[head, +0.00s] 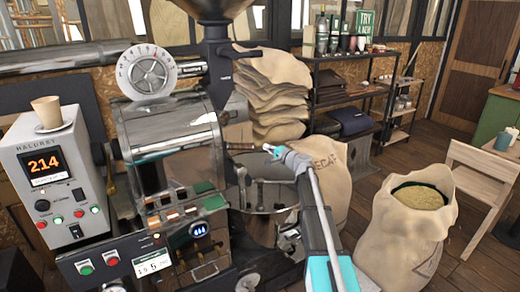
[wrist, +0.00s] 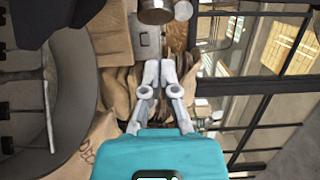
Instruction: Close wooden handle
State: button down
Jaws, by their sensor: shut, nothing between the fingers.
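The wooden handle (head: 240,146) is a short brown bar. It sticks out to the right from the front of the metal roaster (head: 165,125) in the head view. My gripper (head: 267,148) is shut and empty, with its fingertips just right of the handle's outer end. I cannot tell whether they touch. In the wrist view the two grey fingers (wrist: 160,68) lie together. A brown rounded end (wrist: 155,11) shows at the top edge beyond the fingertips; I cannot tell for sure that it is the handle.
A round cooling drum (head: 265,200) stands below my gripper. A control box (head: 52,175) with a paper cup (head: 47,111) on top is at the left. An open bean sack (head: 405,225) stands at the right, and stacked sacks (head: 270,95) lie behind.

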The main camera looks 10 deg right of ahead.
jog(key=v, duration=1)
jog(key=shift+d, duration=0.1)
jog(key=s+a+f+n+g+h+p, duration=0.1)
jog(key=s+a+f+n+g, duration=0.35)
jog(key=s+a, duration=0.25)
jog(key=s+a+f+n+g+p, duration=0.1)
jog(key=s+a+f+n+g, duration=0.35)
jog(key=s+a, duration=0.3)
jog(key=s+f+n+g+h, duration=0.1)
jog(key=s+f+g+h, duration=0.2)
jog(key=s, duration=0.6)
jog(key=s+f+n+g+h+p, duration=0.1)
jog(key=s+f+n+g+h, duration=0.1)
jog(key=s+h, duration=0.3)
jog(key=s+f+g, duration=0.1)
jog(key=s, duration=0.3)
jog(key=shift+s+d+g, duration=0.3)
jog(key=shift+s+d, duration=0.1)
jog(key=c, duration=1.3)
grip_release()
jog(key=shift+f, duration=0.15)
jog(key=shift+c, duration=0.2)
